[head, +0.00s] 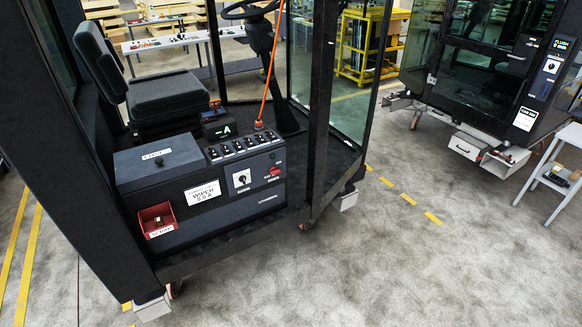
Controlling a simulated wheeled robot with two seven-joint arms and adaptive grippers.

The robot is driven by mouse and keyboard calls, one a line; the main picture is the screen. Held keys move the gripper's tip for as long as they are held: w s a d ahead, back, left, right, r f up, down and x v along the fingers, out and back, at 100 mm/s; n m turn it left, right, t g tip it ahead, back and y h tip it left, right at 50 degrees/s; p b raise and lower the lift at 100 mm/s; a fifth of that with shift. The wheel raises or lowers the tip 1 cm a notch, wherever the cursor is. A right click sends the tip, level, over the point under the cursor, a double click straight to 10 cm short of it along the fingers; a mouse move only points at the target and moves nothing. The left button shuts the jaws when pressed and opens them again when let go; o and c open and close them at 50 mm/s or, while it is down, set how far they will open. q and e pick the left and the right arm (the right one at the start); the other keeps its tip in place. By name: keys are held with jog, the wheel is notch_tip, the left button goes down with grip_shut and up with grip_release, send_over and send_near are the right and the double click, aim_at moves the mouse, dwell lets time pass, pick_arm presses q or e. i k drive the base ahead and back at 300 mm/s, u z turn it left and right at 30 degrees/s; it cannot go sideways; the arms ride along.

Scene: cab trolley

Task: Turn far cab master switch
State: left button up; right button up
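The far cab (478,62) stands at the upper right, dark with glass panels. A narrow blue-grey panel (547,84) with a small light label sits on its right post. A small round fitting, possibly a switch, shows on this panel (551,67), but it is too small to tell its position. A lit display (562,44) is beside the panel's top. The nearer cab (75,160) fills the left and centre. Its console has a rotary switch with a black handle on a white plate (242,181). Neither of my grippers is in view.
Yellow floor dashes (408,199) run between the cabs. The grey floor in front is clear. A yellow rack (362,46) stands behind.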

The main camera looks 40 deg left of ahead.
aim_at(274, 171)
jog(key=u, duration=0.25)
jog(key=i, duration=0.7)
jog(key=u, duration=1.2)
jog(key=i, duration=0.7)
jog(key=u, duration=0.8)
